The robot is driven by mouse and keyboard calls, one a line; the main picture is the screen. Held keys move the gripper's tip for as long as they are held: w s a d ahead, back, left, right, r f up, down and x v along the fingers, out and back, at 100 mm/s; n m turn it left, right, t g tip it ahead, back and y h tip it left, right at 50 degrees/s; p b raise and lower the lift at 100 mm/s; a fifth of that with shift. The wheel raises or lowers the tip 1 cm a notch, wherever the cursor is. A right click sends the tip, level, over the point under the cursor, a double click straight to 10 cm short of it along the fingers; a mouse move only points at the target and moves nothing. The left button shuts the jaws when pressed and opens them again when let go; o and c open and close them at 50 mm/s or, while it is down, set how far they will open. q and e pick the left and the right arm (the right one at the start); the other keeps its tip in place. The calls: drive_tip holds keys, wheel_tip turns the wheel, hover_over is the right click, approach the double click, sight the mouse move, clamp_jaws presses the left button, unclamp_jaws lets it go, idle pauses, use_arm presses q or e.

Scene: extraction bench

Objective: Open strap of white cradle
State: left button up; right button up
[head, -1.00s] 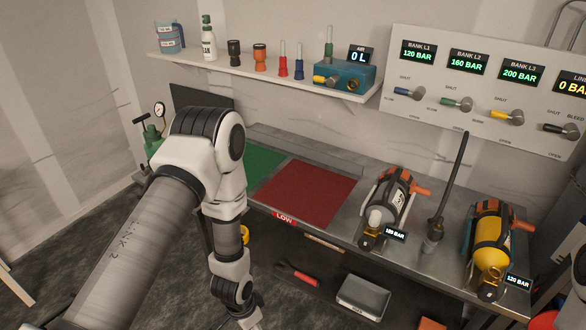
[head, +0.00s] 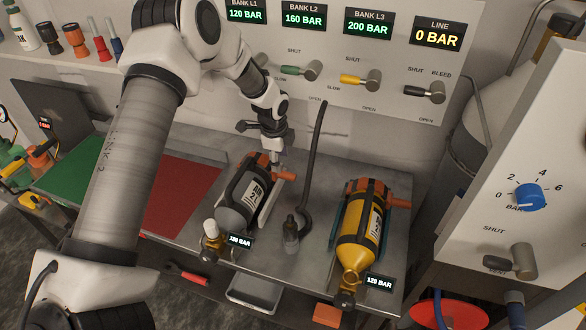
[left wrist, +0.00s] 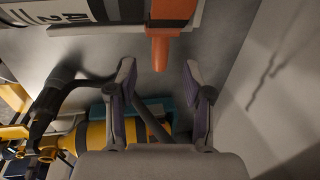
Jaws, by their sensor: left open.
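The white cradle (head: 270,207) stands on the bench and holds a grey and black cylinder (head: 237,212), tagged 180 BAR. Its orange strap lever (head: 284,175) sticks out to the right near the cylinder's far end. In the left wrist view the lever (left wrist: 160,48) points down toward the gap between my fingertips. My left gripper (head: 276,158) is open and empty, just behind the lever; it also shows in the left wrist view (left wrist: 158,72). I cannot tell if a finger touches the lever. My right gripper is not in view.
A yellow cylinder (head: 359,244) lies in a teal cradle (head: 338,222) to the right. A black hose (head: 310,180) rises between the two cylinders. The valve panel (head: 340,60) stands behind the bench. The red mat (head: 180,195) at left is clear.

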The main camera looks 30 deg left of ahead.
sight(282, 172)
use_arm(q)
drive_tip(key=shift+w+d+f, duration=0.15)
drive_tip(key=shift+w+f, duration=0.05)
drive_tip(key=shift+w, duration=0.45)
drive_tip(key=f, duration=0.2)
drive_tip(key=f+p, duration=0.1)
drive_tip(key=f, duration=0.1)
drive_tip(key=a+f+p, duration=0.1)
drive_tip(key=f, duration=0.1)
drive_tip(key=shift+f, duration=0.1)
drive_tip(key=shift+w+f, duration=0.2)
drive_tip(key=shift+f, duration=0.05)
drive_tip(key=shift+s+d+r, duration=0.1)
drive_tip(key=shift+d, duration=0.05)
drive_tip(key=shift+s+r, duration=0.1)
drive_tip(key=shift+s, duration=0.05)
drive_tip(key=c, duration=0.5)
clamp_jaws()
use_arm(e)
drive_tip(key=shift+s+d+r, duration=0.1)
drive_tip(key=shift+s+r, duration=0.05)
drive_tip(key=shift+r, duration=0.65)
